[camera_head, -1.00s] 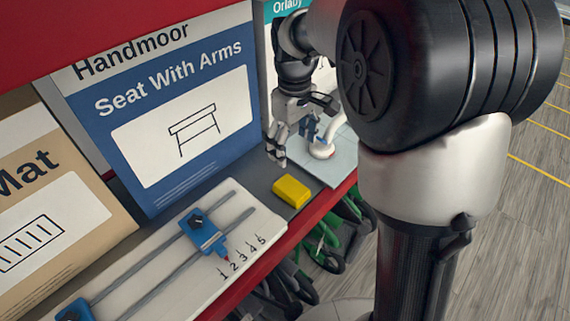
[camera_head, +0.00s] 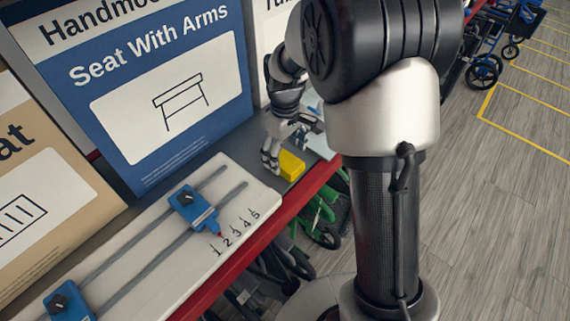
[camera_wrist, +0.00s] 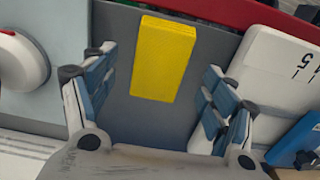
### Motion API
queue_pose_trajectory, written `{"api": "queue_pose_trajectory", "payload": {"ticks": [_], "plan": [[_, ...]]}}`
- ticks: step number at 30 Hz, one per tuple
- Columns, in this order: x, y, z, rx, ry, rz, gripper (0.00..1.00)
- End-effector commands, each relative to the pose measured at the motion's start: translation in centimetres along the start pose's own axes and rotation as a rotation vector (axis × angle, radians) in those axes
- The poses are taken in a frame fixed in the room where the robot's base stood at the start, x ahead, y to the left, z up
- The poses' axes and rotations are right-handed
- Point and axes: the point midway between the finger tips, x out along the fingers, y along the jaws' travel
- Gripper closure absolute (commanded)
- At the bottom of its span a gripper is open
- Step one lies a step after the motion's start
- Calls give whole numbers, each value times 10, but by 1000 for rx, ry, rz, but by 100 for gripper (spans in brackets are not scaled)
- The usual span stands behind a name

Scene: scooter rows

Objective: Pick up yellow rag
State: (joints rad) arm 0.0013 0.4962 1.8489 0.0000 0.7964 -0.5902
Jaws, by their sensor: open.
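The yellow rag (camera_head: 291,165) is a folded block lying on the grey shelf top, near its red front edge. In the wrist view the yellow rag (camera_wrist: 163,58) lies flat between and beyond my open fingers, with its far end toward the red edge. My gripper (camera_head: 283,148) is just beside and above the rag, partly covering it in the head view. In the wrist view my gripper (camera_wrist: 160,85) is open and empty, one finger to each side of the rag, with visible gaps.
A white board with rails, a blue slider (camera_head: 193,208) and printed numbers lies to the left of the rag. A white round object (camera_wrist: 22,60) sits on a pale mat on the other side. Large boxes (camera_head: 150,85) stand behind. Wheeled scooters (camera_head: 325,215) are below the red edge.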

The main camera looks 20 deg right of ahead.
Motion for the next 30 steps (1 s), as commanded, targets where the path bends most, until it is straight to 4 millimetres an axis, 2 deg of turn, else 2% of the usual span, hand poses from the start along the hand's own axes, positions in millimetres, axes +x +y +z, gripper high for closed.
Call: {"api": "queue_pose_trajectory", "payload": {"ticks": [1, 4, 11, 30], "plan": [[11, 0, 1, 0, -3, -2, 22], [21, 0, 0, 0, -1, -1, 22], [21, 0, 0, 0, 0, 0, 23], [21, 0, 0, 0, 0, 0, 66]]}}
